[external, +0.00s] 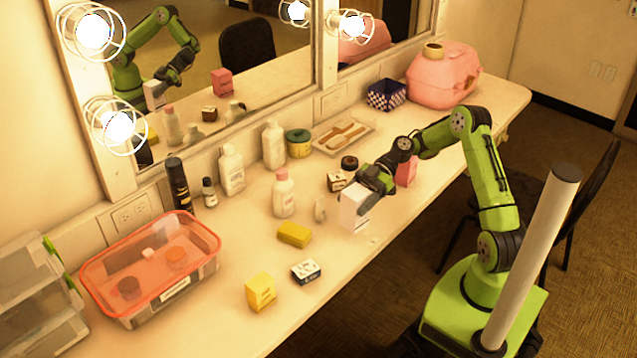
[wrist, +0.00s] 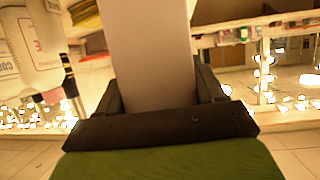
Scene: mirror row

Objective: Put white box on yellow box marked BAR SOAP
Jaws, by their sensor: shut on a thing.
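My gripper (external: 368,186) is shut on a white box (external: 354,212), which hangs below it over the front part of the counter. I cannot tell for sure if its lower end touches the counter. In the wrist view the white box (wrist: 147,50) stands pale and blank between the two dark fingers. A yellow box (external: 260,292) with small print stands near the counter's front edge, left of my gripper. A flat yellow block (external: 294,234) lies nearer to the held box. The print is too small to read, so I cannot tell which is marked BAR SOAP.
A small white and dark box (external: 306,271) lies between the yellow box and my gripper. A white bottle with a pink cap (external: 284,195) stands behind the yellow block. A clear bin with an orange rim (external: 150,270) is at left. A pink box (external: 406,171) is behind my gripper.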

